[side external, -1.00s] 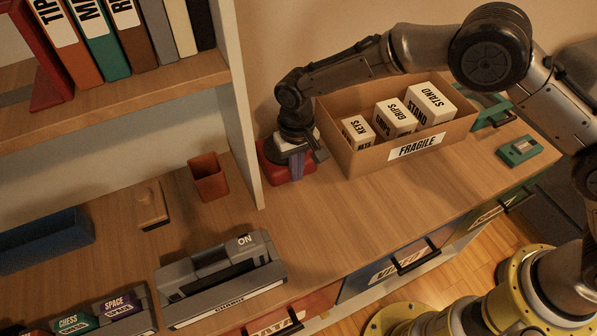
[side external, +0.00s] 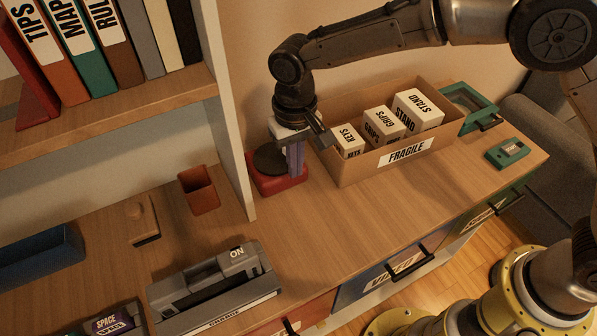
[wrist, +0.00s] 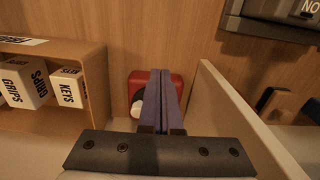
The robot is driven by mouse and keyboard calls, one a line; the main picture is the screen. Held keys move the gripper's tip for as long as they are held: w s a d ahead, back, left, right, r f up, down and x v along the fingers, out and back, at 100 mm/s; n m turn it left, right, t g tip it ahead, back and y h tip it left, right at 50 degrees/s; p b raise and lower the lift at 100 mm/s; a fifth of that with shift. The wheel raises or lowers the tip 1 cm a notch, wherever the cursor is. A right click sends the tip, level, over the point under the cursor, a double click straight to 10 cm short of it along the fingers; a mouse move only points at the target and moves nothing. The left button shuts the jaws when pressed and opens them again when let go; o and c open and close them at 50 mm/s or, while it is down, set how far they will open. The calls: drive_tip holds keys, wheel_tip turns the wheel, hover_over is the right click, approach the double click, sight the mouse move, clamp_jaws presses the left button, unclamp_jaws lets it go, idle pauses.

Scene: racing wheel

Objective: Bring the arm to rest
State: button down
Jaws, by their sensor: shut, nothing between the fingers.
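My gripper (side external: 297,168) hangs fingers down at the back of the desk, beside the shelf's side panel. Its two purple-grey fingers (wrist: 161,100) are together with nothing between them. In the side view they overlap a red base (side external: 286,184) with a dark round top (side external: 270,160). In the wrist view the fingers cover part of this red base (wrist: 137,80), and a small white part shows beside them. The fingers appear to be above it, but I cannot tell the exact gap. No racing wheel is clearly recognisable.
An open cardboard box (side external: 360,171) marked FRAGILE, holding labelled cartons, stands close right of my gripper. The shelf panel (side external: 238,150) rises on the left. An orange cup (side external: 199,192), a grey console (side external: 213,287) and a green cartridge (side external: 507,152) stand on the desk. The desk's middle is clear.

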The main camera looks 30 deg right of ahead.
drive_tip(key=w+d+r+m+t+y, duration=0.1)
drive_tip(key=w+d+r+m+t, duration=0.1)
drive_tip(key=d+r, duration=0.8)
drive_tip(key=s+d+r+m+t, duration=0.1)
drive_tip(key=s+d+r, duration=0.2)
drive_tip(key=d+r, duration=0.15)
drive_tip(key=s+d+r+t, duration=0.1)
drive_tip(key=s+d+r, duration=0.25)
drive_tip(key=r, duration=0.25)
drive_tip(key=s+d+r+t, duration=0.1)
drive_tip(key=s+d+t, duration=0.1)
drive_tip(key=s+d, duration=0.85)
drive_tip(key=s+f+n+h, duration=0.1)
drive_tip(key=s+f+n, duration=0.2)
drive_tip(key=s+f, duration=0.4)
drive_tip(key=s, duration=0.2)
drive_tip(key=shift+s+d, duration=0.3)
